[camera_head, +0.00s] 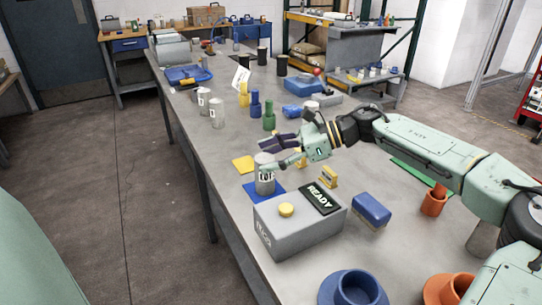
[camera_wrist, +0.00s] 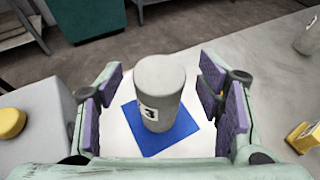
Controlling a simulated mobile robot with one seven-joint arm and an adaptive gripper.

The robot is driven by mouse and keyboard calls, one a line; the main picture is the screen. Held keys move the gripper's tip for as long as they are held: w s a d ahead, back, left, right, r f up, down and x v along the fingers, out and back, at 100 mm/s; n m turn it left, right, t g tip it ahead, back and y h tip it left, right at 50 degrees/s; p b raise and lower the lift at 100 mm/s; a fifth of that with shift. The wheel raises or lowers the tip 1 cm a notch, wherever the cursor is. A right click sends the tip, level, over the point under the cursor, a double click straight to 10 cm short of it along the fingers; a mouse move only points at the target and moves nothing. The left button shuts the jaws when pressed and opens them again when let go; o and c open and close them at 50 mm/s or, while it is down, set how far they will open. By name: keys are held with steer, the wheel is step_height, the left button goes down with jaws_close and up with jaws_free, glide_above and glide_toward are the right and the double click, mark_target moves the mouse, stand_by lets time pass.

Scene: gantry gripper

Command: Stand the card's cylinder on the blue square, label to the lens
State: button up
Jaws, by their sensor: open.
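A grey cylinder (camera_head: 265,178) stands upright on the blue square (camera_head: 279,190), with a white label on its side that shows in the head view. In the wrist view the cylinder (camera_wrist: 164,82) stands over the blue square (camera_wrist: 187,126), its label with a dark "3" turned to the lower left. My gripper (camera_head: 273,152) is open at the cylinder, above the table. In the wrist view its purple-padded fingers are on either side of the cylinder, with gaps visible. A white card (camera_head: 240,77) stands farther back; its print is too small to read.
A grey box (camera_head: 290,232) with a yellow button and a READY plate stands just in front. A yellow square (camera_head: 243,164) lies behind. Two grey labelled cylinders (camera_head: 216,112) and a green-based piece (camera_head: 268,120) stand farther back. A blue block (camera_head: 371,210) lies to the right.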

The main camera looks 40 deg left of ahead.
steer(key=shift+r, duration=0.1)
steer(key=v, duration=1.2)
steer(key=shift+c, duration=0.5)
stand_by(1.3)
